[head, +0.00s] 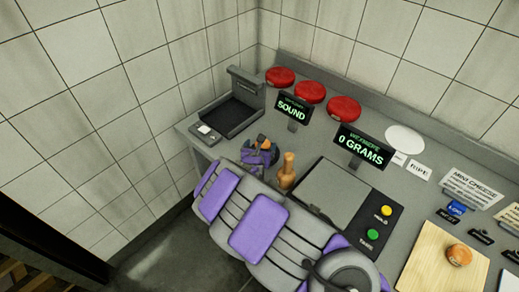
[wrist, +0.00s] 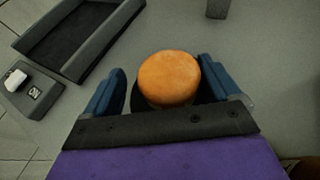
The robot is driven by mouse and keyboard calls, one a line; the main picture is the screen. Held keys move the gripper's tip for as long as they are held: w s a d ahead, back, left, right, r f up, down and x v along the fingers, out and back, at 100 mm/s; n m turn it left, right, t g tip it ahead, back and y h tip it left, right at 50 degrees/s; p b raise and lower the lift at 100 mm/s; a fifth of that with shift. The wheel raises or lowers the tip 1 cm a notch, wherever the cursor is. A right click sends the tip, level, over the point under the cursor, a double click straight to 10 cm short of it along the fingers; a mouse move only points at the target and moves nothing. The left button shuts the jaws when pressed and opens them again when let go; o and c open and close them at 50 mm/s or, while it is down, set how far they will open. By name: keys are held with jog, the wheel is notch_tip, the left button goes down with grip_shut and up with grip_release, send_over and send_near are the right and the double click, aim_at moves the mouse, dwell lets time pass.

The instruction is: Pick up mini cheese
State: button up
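A small orange mini cheese (wrist: 168,78) sits between the two blue fingers of my gripper (wrist: 162,66) in the wrist view. The fingers are spread apart. A gap shows between the left finger and the cheese, while the right finger is close beside it or touching. In the head view, my gripper (head: 262,152) is over the counter's left part, with a bit of orange cheese (head: 265,143) showing in it. The lower side of the cheese is dark and partly hidden by my gripper. Another mini cheese (head: 459,252) lies on a wooden board (head: 428,262) at the right.
A dark grey tray device (head: 236,113) with a small button box (head: 205,131) stands left of my gripper. Several red wheels (head: 311,91) line the back.

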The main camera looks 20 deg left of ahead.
jog(key=shift+w+d, duration=0.1)
jog(key=shift+d, duration=0.35)
jog(key=shift+d+r, duration=0.1)
jog(key=shift+d, duration=0.3)
jog(key=shift+c, duration=1.4)
jog(key=shift+a, duration=0.55)
jog(key=c, duration=0.6)
jog(key=shift+c, duration=0.6)
jog(key=shift+d, duration=0.15)
jog(key=shift+c, duration=0.4)
